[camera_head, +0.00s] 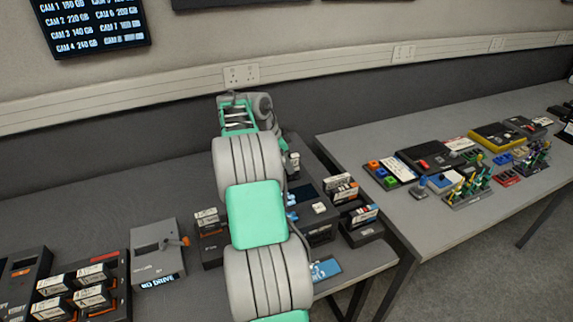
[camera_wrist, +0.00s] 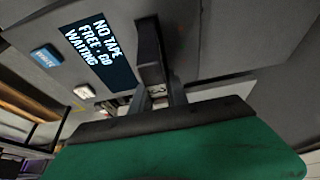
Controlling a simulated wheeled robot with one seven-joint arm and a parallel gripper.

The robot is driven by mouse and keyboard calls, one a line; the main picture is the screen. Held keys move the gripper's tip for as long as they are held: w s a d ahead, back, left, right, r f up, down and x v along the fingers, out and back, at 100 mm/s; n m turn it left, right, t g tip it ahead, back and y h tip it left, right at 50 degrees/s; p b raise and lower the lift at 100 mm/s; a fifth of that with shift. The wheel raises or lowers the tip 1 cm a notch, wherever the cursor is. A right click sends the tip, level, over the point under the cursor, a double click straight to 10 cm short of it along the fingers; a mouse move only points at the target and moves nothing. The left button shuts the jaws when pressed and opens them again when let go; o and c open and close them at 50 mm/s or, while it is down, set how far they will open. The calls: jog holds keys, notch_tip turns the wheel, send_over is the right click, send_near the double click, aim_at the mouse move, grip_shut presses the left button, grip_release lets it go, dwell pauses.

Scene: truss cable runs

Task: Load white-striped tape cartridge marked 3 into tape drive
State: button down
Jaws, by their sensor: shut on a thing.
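The tape drive (camera_head: 318,226) is a dark box right of my arm in the head view. In the wrist view its screen (camera_wrist: 96,52) reads "NO TAPE", "FREE", "GO" and "WAITING". My gripper (camera_wrist: 157,98) is in front of the drive and shut on a dark, cartridge-like block (camera_wrist: 150,50) with a small pale patch between the fingers. I cannot read a stripe or number on it, nor tell whether it touches the drive. In the head view my arm hides most of the gripper.
Cartridges stand in racks right of the drive (camera_head: 363,214) and left of my arm (camera_head: 207,217). A grey box with an orange lever (camera_head: 158,252) and a rack of several cartridges (camera_head: 72,293) are at left. A blue card (camera_head: 325,269) lies in front. The right table (camera_head: 415,205) is cluttered.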

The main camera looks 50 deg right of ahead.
aim_at(292, 181)
jog(key=shift+f+b, duration=1.45)
jog(key=shift+f, duration=0.3)
dwell(0.3)
jog(key=c, duration=1.4)
grip_release()
jog(key=shift+f, duration=0.1)
